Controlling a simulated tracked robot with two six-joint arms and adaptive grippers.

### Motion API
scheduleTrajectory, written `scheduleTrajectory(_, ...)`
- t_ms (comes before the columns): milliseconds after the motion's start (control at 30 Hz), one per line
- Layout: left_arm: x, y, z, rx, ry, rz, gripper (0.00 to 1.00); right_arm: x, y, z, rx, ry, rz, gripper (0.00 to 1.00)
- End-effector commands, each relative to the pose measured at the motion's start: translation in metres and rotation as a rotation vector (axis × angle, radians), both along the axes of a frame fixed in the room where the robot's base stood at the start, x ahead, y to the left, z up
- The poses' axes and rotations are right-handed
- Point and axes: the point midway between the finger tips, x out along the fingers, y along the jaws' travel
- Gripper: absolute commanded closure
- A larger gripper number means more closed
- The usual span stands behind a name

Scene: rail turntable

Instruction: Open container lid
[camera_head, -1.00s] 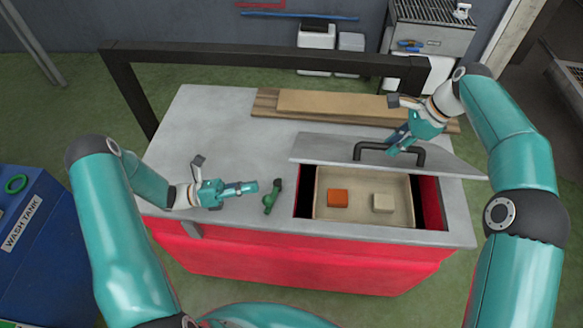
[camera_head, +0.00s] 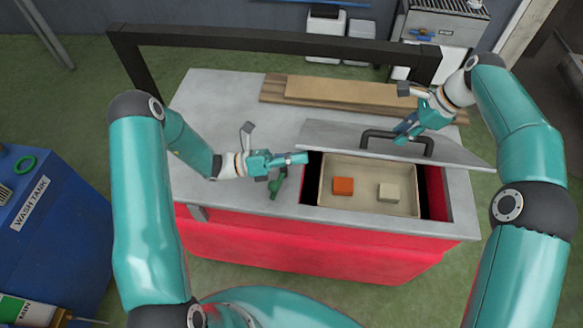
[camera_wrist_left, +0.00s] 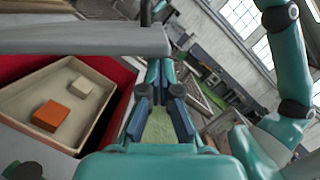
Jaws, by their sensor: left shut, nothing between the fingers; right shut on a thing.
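The grey container lid (camera_head: 340,134) is raised and tilted at the back of the opening, with its dark bar handle (camera_head: 372,137) on top. In the left wrist view the lid (camera_wrist_left: 80,42) spans the upper left, beside the fingers (camera_wrist_left: 161,70). The open container holds a beige tray (camera_head: 365,205) with an orange block (camera_head: 343,186) and a cream block (camera_head: 389,192).
A green valve-like part (camera_head: 276,186) lies on the grey worktop (camera_head: 215,110), below my left gripper. Wooden boards (camera_head: 345,92) lie behind the lid, with a dark frame bar (camera_head: 270,40) beyond. A blue wash tank (camera_head: 60,215) stands at the left. The worktop's left part is clear.

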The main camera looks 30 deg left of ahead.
Motion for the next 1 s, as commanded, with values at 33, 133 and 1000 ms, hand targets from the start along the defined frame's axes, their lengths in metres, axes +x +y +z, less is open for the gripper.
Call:
scheduleTrajectory(33, 0.002, 0.000, 0.002, 0.000, -0.001, -0.001, 1.00, 0.001, 0.005, -0.004, 0.005, -0.005, 0.001, 1.00)
scheduleTrajectory(133, 0.003, 0.001, 0.005, 0.000, 0.000, -0.001, 1.00, 0.001, 0.005, -0.004, 0.005, -0.005, 0.001, 1.00)
scheduleTrajectory(1000, 0.017, 0.006, 0.025, -0.003, -0.010, 0.003, 1.00, -0.002, 0.002, -0.006, -0.003, 0.008, 0.003, 0.62)
